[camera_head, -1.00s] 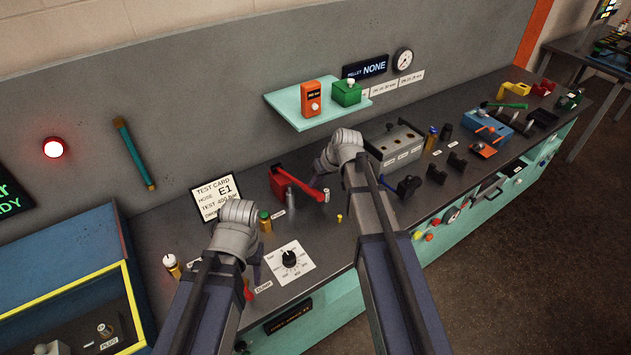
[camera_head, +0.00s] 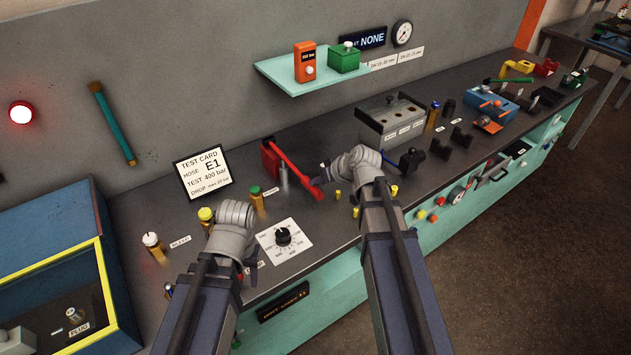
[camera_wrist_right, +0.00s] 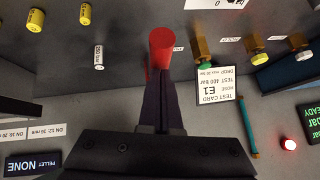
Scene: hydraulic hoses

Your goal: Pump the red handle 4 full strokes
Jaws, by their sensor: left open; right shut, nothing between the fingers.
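The red handle (camera_head: 297,172) slopes from its red pump block (camera_head: 269,160) down to the right in the head view. Its round red end (camera_wrist_right: 162,42) shows in the right wrist view, at the tip of my dark gripper fingers. My right gripper (camera_head: 317,180) is shut and holds nothing. It is right by the outer end of the handle; I cannot tell whether they touch. My left gripper (camera_head: 252,264) is open, low over the bench beside the dial plate (camera_head: 284,240), away from the handle. Its fingers are partly hidden by the wrist.
A test card (camera_head: 203,172) reads E1, 400 bar. A grey metal cylinder (camera_head: 283,176) stands beside the handle. A green-topped valve (camera_head: 256,196) and yellow-topped valve (camera_head: 206,215) are near my left arm. A grey holed block (camera_head: 390,118) and teal shelf (camera_head: 318,80) are behind.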

